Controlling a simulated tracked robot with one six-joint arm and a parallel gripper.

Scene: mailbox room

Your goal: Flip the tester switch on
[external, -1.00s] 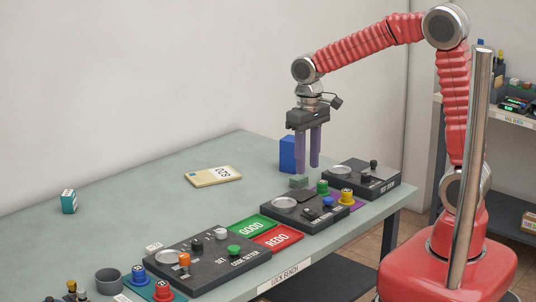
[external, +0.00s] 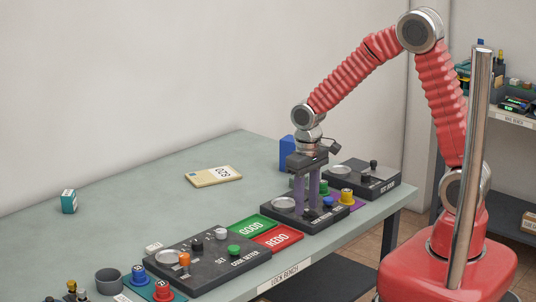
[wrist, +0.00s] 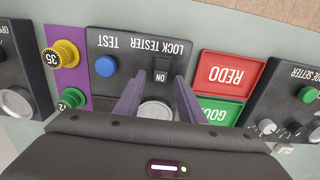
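The lock tester (external: 283,205) is a dark box on the bench with a round metal plate and a blue button (external: 328,202). In the wrist view its lettering reads upside down, and the blue button (wrist: 106,66) is left of the dark switch (wrist: 165,64) marked ON. My gripper (external: 306,209) points down over the tester's middle. Its two purple fingers are apart with nothing gripped; in the wrist view the gripper (wrist: 161,80) has its fingertips on either side of the switch. I cannot tell whether they touch it or which way it is set.
Green GOOD tray (external: 250,228) and red REDO tray (external: 277,238) lie left of the tester, then the code setter (external: 200,260). Yellow (external: 347,197) and green locks stand close on its right on a purple mat. Another dark box (external: 362,180) is behind them.

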